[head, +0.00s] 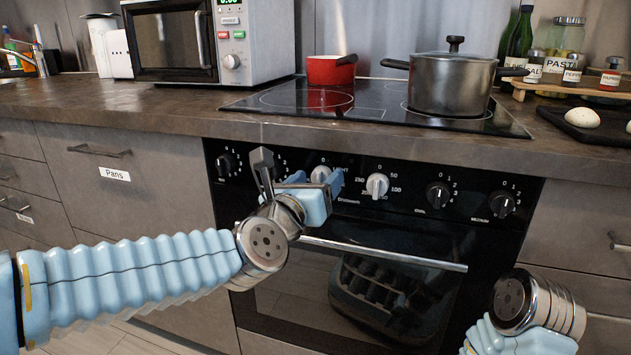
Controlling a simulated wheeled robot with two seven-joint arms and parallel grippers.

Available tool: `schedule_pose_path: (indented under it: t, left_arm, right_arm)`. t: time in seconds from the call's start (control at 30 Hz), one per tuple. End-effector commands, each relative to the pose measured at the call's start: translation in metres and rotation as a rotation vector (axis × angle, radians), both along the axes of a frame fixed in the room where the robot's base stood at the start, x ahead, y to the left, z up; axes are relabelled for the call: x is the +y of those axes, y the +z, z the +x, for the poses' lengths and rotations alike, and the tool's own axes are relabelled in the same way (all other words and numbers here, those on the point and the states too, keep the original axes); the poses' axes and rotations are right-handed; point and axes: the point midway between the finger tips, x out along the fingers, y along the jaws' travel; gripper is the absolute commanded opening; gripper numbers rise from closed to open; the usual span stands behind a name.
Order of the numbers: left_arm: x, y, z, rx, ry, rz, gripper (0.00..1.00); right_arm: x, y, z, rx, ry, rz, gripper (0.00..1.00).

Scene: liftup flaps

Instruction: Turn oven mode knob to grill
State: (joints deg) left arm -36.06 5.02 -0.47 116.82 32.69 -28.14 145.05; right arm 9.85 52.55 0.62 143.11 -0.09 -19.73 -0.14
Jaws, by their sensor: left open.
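The oven's black control panel (410,190) has two white knobs between black ones. The left white knob (320,174) has a 0 above it and the word LIGHT beside it; its other markings are mostly hidden by my gripper. My left gripper (316,181) is open at this knob, with one blue fingertip on each side of it. I cannot tell whether the fingers touch it. The right white knob (377,185) has numbers from 50 to 250 around it. Of my right arm only the wrist shows at the lower right; its gripper is out of view.
The oven door handle (385,254) runs just below the panel. Black knobs (438,195) sit on both sides of the white ones. Above are the cooktop (375,103), a red pan (331,71), a steel pot (452,84) and a microwave (208,40).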

Motion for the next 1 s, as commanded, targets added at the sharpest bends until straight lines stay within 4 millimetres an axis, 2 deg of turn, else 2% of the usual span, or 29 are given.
schedule_pose_path:
  t: [0.23, 0.6, 1.0]
  left_arm:
    - [0.0000, -0.0002, 0.0005, 0.000, 0.000, 0.000, 0.63]
    - [0.0000, -0.0001, 0.0003, 0.000, 0.000, 0.000, 0.08]
    - [0.0000, -0.0002, 0.0003, -0.026, 0.001, 0.082, 0.08]
  right_arm:
    - [-0.0001, 0.0000, 0.0000, 0.000, 0.000, 0.000, 0.42]
    - [-0.0001, 0.0000, 0.0000, 0.000, 0.000, 0.000, 0.42]
    - [0.0001, -0.0018, -0.0001, 0.000, 0.000, 0.000, 0.42]
